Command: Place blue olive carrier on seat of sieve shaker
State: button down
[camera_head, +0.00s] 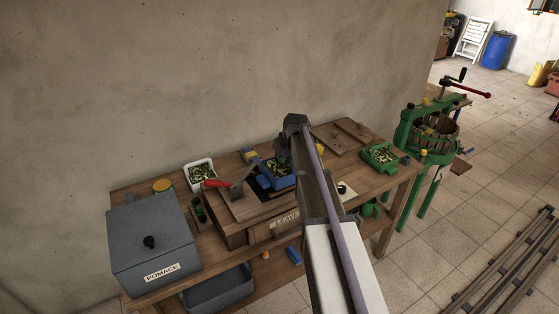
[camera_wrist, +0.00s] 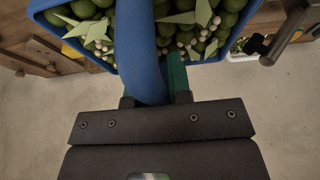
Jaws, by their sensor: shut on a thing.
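The blue olive carrier (camera_head: 282,182) is full of green olives, pale leaves and small whitish bits. It is over the middle of the workbench in the head view. In the wrist view the carrier (camera_wrist: 133,62) fills the top, with its blue handle running between my fingers. My gripper (camera_wrist: 152,88) is shut on that handle. In the head view my gripper (camera_head: 284,150) is partly hidden by my arm. The wooden sieve shaker (camera_head: 236,238), with a drawer marked "LEAVE", is under and around the carrier. I cannot tell whether the carrier touches its seat.
A white olive crate (camera_head: 191,186) stands at the back left, a green one (camera_head: 366,164) at the right. A grey POMACE bin (camera_head: 150,250) is on the left. A red-handled tool (camera_head: 216,184) is close left of the carrier. A green press (camera_head: 405,130) stands beyond the bench (camera_head: 400,187).

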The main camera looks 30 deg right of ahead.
jog(key=shift+w+a, duration=0.1)
jog(key=shift+w, duration=0.95)
jog(key=b+x, duration=0.4)
jog(key=shift+s+f, duration=0.15)
jog(key=shift+f, duration=0.05)
jog(key=shift+r, duration=0.3)
jog(key=shift+f, duration=0.25)
jog(key=c, duration=1.1)
grip_release()
jog(key=shift+o, duration=0.2)
jog(key=shift+r, duration=0.1)
